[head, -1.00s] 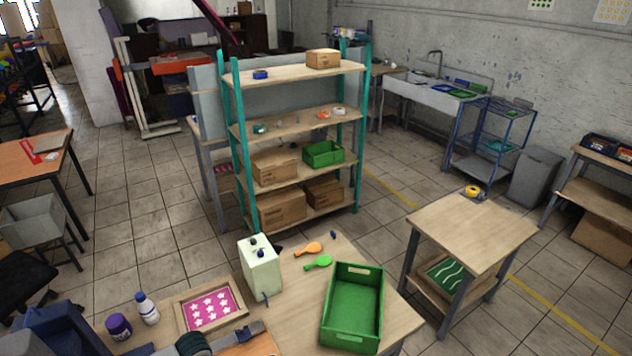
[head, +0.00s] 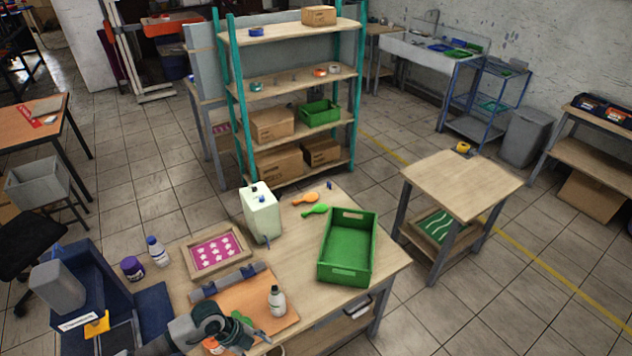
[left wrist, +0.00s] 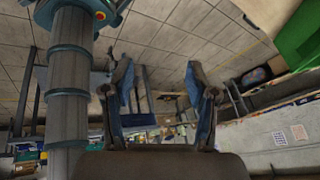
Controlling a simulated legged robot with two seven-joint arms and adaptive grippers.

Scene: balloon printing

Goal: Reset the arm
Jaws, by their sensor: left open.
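My left gripper (head: 258,338) is at the bottom of the head view, low over the front of the printing table near the orange board (head: 262,300). In the left wrist view its two blue-padded fingers (left wrist: 160,95) are spread wide with nothing between them. The orange balloon (head: 309,198) and the green balloon (head: 315,209) lie on the table beside the green crate (head: 347,268), well away from the gripper. My right gripper is not in view.
A white bottle (head: 277,301) stands on the orange board close to my left gripper. The pink star-print frame (head: 218,250), a purple jar (head: 132,268) and a white box-shaped container (head: 262,215) stand farther back. A small table (head: 463,183) is at the right.

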